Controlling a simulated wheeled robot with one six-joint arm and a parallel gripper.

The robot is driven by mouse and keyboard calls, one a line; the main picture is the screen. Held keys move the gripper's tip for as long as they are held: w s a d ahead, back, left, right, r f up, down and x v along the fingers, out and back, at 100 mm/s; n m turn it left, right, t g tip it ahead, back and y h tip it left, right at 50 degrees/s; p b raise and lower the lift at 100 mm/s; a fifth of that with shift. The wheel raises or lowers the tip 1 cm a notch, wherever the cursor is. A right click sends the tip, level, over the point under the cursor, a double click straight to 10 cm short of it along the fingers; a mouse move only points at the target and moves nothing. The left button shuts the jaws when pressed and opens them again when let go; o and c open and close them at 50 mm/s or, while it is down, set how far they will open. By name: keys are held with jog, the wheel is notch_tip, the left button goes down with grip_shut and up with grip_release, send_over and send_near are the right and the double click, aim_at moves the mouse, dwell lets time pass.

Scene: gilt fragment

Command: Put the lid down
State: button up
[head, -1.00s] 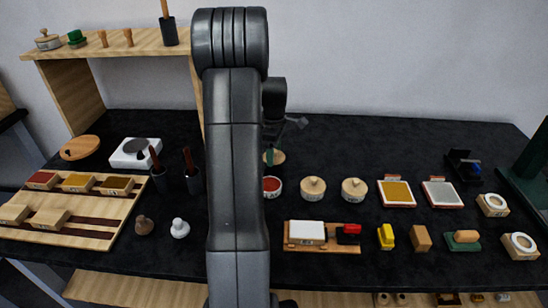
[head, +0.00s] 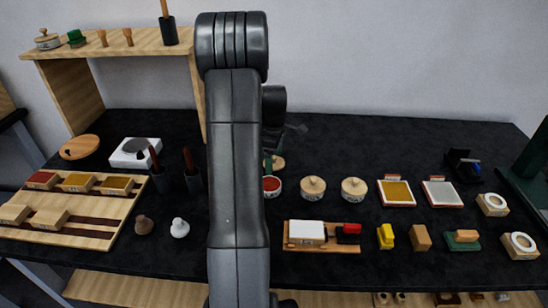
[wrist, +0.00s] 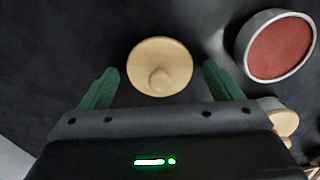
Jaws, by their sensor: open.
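The lid (wrist: 158,62) is a round pale wooden disc with a knob, knob side up. In the wrist view it lies on the black tabletop between the two green fingers of my gripper (wrist: 161,72), with a gap on each side. My gripper is open and touches neither side of the lid. In the head view the lid (head: 279,163) shows partly behind my gripper (head: 268,164) and arm. An open round pot with red contents (wrist: 279,48) stands beside it, to its right in the wrist view; it also shows in the head view (head: 271,187).
Two lidded wooden pots (head: 313,188) (head: 354,189) stand right of the red pot. Dark holders with brushes (head: 193,180) stand to the left. A wooden tray (head: 306,236) lies in front. The black table behind the lid is clear towards the wall.

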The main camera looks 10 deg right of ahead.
aim_at(274, 157)
notch_tip(274, 157, up, 12)
dwell(0.4)
notch_tip(274, 157, down, 12)
jog(key=shift+r, duration=0.1)
jog(key=shift+w+r, duration=0.1)
jog(key=shift+r, duration=1.55)
jog(key=shift+f, duration=0.1)
